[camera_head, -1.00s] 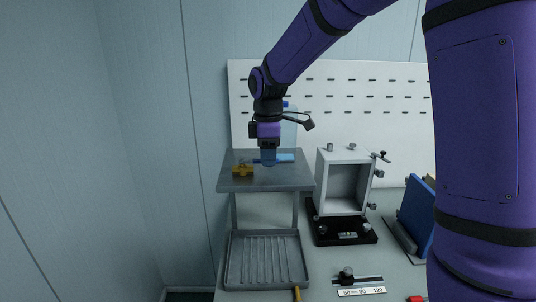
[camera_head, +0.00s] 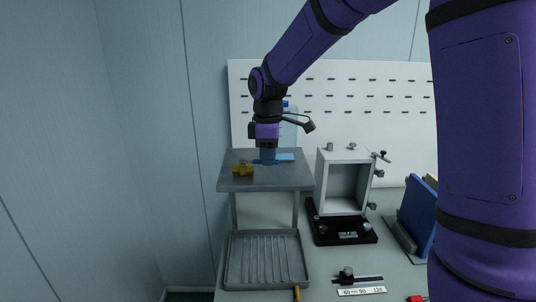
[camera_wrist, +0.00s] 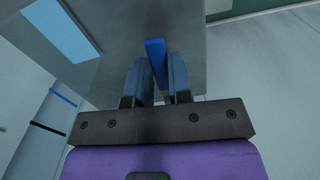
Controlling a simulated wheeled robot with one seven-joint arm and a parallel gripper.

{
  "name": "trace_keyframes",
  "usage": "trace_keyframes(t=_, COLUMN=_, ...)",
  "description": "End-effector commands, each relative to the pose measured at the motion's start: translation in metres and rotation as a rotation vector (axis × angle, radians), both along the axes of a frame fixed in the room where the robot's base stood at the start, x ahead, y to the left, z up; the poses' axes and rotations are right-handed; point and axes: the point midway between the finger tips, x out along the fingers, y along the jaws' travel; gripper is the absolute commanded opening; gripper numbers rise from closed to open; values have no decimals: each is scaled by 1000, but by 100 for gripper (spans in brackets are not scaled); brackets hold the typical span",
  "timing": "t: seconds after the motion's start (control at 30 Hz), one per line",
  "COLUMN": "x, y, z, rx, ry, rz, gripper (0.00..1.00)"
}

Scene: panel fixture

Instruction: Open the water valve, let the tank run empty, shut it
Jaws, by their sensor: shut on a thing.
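My gripper (camera_head: 268,160) points down at the top of a grey raised stand (camera_head: 225,182). In the wrist view its fingers (camera_wrist: 156,80) are shut on a blue bar-shaped handle (camera_wrist: 155,48). In the head view the handle (camera_head: 257,162) shows low beside the fingertips, partly hidden by them. A brass valve-like fitting (camera_head: 242,170) sits on the stand, left of and nearer than the gripper. A pale translucent tank (camera_head: 290,131) with a blue cap stands behind my gripper, partly hidden by it. Its water level cannot be told.
A light blue flat patch (camera_head: 286,157) lies right of the gripper. A ribbed grey tray (camera_head: 232,283) lies below the stand. An open grey box frame (camera_head: 347,151) on a black base stands to the right, with blue panels (camera_head: 418,215) beyond it. A white pegboard (camera_head: 380,90) closes the back.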

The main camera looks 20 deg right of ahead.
Motion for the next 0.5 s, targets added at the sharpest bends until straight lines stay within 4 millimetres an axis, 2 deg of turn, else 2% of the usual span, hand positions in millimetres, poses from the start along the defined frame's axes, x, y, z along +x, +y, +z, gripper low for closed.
trace_keyframes(t=0.5, x=-24, y=18, z=0, rx=0, ry=-1, rz=-449, gripper=0)
